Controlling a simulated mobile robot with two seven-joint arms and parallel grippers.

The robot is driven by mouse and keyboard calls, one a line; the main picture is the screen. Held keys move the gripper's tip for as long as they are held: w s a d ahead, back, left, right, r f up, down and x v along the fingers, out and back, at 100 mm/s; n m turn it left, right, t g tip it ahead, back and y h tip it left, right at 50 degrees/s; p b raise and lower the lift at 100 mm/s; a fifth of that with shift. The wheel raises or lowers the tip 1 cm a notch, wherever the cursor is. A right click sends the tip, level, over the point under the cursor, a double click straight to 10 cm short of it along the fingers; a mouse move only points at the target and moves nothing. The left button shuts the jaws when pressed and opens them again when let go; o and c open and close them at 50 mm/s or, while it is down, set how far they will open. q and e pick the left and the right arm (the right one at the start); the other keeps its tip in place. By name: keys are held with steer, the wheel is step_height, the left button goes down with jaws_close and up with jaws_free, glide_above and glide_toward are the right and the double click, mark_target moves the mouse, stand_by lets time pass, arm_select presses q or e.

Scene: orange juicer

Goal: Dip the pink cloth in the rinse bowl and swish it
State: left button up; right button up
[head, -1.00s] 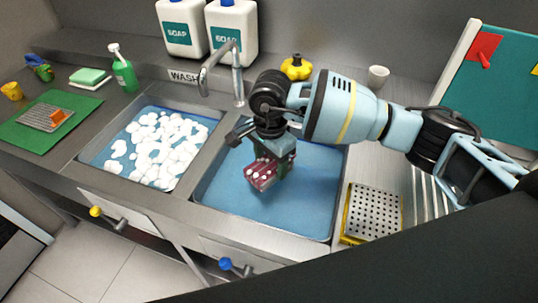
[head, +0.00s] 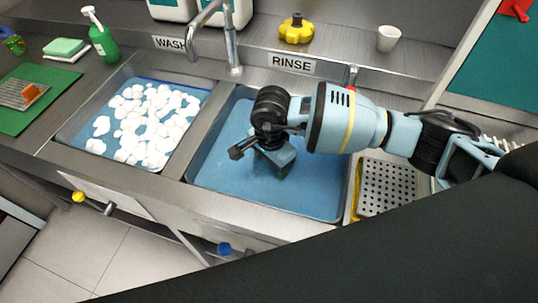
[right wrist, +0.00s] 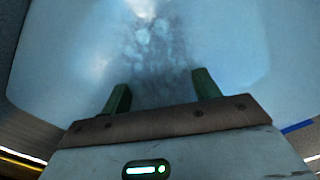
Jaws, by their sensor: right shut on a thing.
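The rinse basin (head: 215,178) is a blue-lined sink of water under the RINSE label (head: 292,64). My right gripper (head: 277,168) points down into it, its fingers below the water surface in the head view. In the right wrist view my right gripper (right wrist: 162,88) has its two green fingers apart, with murky, pale-spotted water between and beyond them. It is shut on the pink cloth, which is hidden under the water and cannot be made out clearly. My left gripper is not in view.
The wash basin (head: 65,133) with white suds lies to the left, past a metal divider. The faucet (head: 232,50) rises behind. A perforated drain tray (head: 388,188) is close on the right.

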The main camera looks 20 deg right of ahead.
step_height(320, 180, down, 3)
steer(key=shift+f+b, duration=0.1)
steer(key=shift+b, duration=0.4)
steer(key=shift+f, duration=0.35)
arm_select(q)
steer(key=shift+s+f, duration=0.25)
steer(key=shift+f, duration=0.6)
arm_select(e)
steer(key=shift+d, duration=0.1)
steer(key=shift+s+d, duration=0.6)
steer(key=shift+d, duration=0.25)
steer(key=shift+w+a+f, duration=0.1)
steer(key=shift+w+a, duration=0.2)
steer(key=shift+a, duration=0.2)
steer(key=shift+w+a+b, duration=0.3)
steer(key=shift+w+a, duration=0.2)
steer(key=shift+a, duration=0.2)
steer(key=shift+w+a+b, duration=0.25)
steer(key=shift+w+a, duration=0.2)
steer(key=shift+a, duration=0.2)
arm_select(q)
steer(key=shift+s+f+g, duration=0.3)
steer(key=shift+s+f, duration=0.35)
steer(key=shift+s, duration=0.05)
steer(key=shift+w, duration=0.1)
